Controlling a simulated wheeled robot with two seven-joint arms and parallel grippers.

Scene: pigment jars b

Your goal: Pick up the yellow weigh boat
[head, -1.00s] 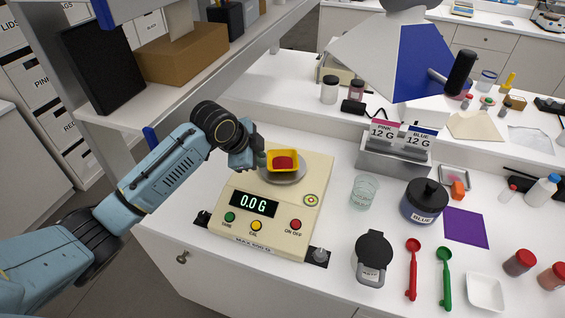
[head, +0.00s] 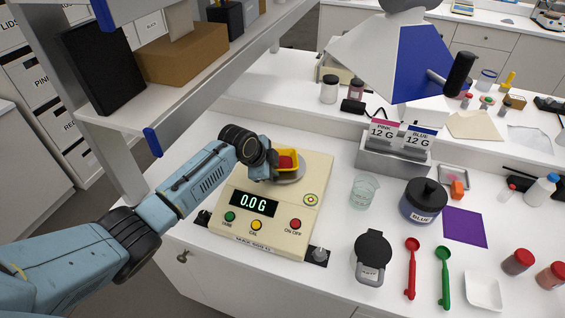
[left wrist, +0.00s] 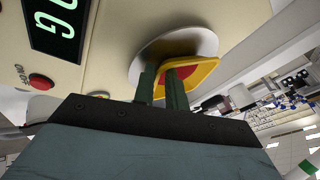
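The yellow weigh boat (head: 291,155), with red powder in it, sits on the round pan (head: 290,179) of the cream scale (head: 318,185). The scale display (head: 254,204) reads 0.0 G. My left gripper (head: 272,171) is at the left side of the boat and hides part of it. In the left wrist view, its two green fingers (left wrist: 162,72) stand apart at the boat's near wall (left wrist: 205,74). One finger overlaps the boat, and the other shows against the pan. A gap shows between them, and contact cannot be made out. My right gripper is not in view.
A packet rack (head: 395,158) stands behind. Red (head: 411,268) and green (head: 445,277) scoops lie at front right. A shelf (head: 190,75) overhangs at left.

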